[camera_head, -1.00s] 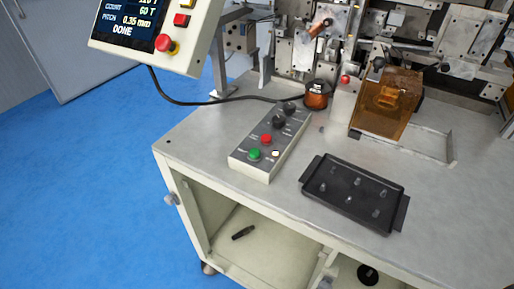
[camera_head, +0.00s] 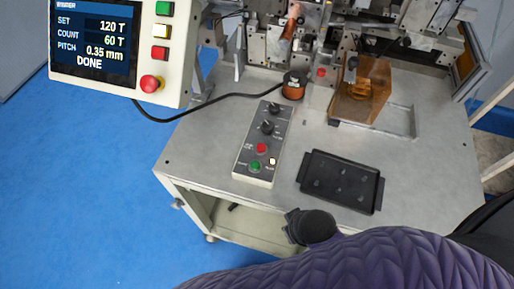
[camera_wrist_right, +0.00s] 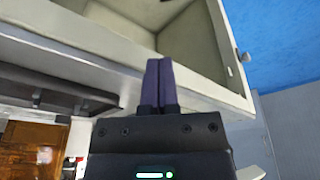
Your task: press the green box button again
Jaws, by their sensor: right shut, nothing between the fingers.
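The green button (camera_head: 255,165) is at the near left end of the grey control box (camera_head: 247,177), which lies on the bench top. A red button (camera_head: 261,148), a small lit white button (camera_head: 272,160) and black knobs share its face. My right gripper (camera_wrist_right: 158,78) is shut and empty in the right wrist view, its dark fingers seen against the pale bench cabinet. In the head view my purple right arm comes in from the bottom right, apart from the box in the picture; its fingers cannot be made out there. My left gripper is not in view.
A black tray (camera_head: 309,168) with small pegs lies right of the box. A screen panel (camera_head: 175,92) reading DONE, with its own buttons, stands upper left; its cable runs behind the box. The winder's brown guard (camera_head: 345,105) is at the back. Bench top left of the box is bare.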

